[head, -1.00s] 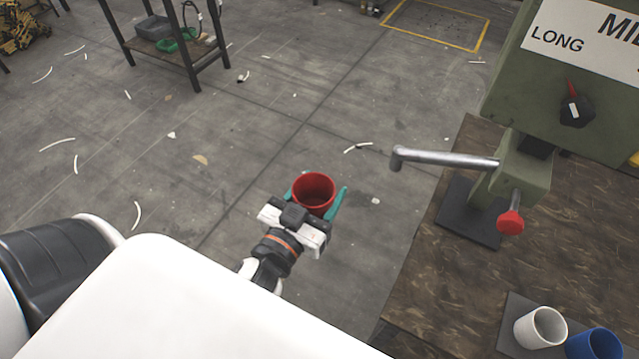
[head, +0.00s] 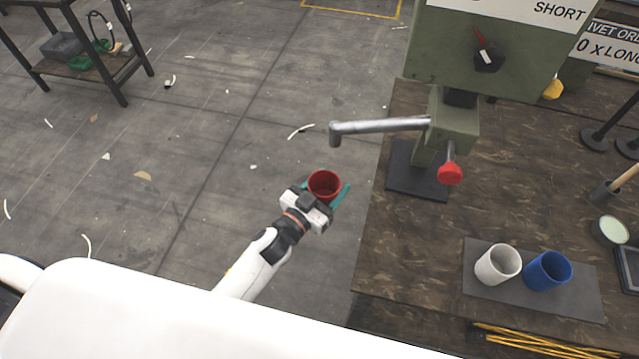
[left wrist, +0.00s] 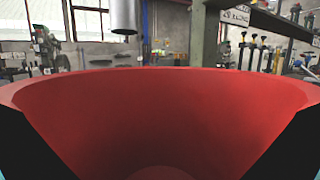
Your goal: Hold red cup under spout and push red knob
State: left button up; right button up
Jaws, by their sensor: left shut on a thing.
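My left gripper (head: 325,196) is shut on the red cup (head: 324,183), its teal fingers on either side. The cup is upright, open end up, over the floor left of the table. In the left wrist view the cup's inside (left wrist: 165,115) fills the lower picture and looks empty. The grey spout (head: 378,127) juts left from the green press (head: 455,125), its tip beyond and above the cup. The spout's end also shows in the left wrist view (left wrist: 123,18). The red knob (head: 450,174) is on the press's front, untouched. My right gripper is out of view.
The press stands on a brown table (head: 420,250). A white cup (head: 498,265) and a blue cup (head: 547,271) stand on a dark mat (head: 585,297) at the front. Yellow sticks (head: 545,342) lie near the edge.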

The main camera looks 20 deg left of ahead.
pick_arm(q)
jog(key=w+r, duration=0.1)
jog(key=w, duration=0.7)
jog(key=shift+w, duration=0.4)
dwell(0.3)
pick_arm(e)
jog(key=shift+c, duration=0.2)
